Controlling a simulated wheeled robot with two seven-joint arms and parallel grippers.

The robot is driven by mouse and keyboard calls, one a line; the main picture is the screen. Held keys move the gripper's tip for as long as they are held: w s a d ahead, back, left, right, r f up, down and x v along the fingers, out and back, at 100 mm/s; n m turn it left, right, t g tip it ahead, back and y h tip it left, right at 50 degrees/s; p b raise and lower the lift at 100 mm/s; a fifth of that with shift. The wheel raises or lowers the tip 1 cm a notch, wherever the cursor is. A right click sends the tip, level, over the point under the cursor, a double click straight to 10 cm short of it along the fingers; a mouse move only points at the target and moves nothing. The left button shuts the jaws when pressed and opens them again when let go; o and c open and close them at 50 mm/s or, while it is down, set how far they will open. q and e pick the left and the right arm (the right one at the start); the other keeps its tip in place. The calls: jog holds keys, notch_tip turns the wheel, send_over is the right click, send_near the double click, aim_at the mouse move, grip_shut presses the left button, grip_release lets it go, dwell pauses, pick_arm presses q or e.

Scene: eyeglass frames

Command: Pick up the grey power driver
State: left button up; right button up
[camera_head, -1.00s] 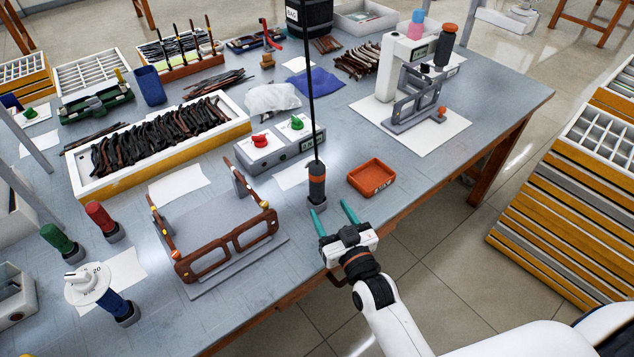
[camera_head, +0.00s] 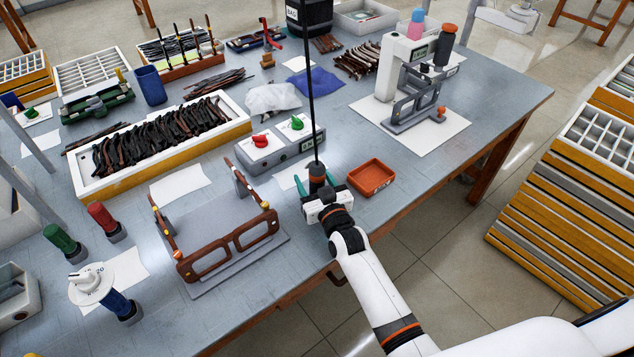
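My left gripper is not in view.
An orange tray (camera_head: 371,178) sits just right of the gripper. A grey control box (camera_head: 275,150) with red and green knobs is behind. A brown eyeglass frame (camera_head: 228,247) on a stand is at left. Green (camera_head: 62,240) and red (camera_head: 103,219) drivers stand farther left.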

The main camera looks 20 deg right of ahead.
aim_at(313, 160)
grip_shut()
notch_tip(313, 160, up, 10)
jog(key=shift+r+p, duration=0.1)
jog(key=shift+p, duration=0.2)
dwell(0.4)
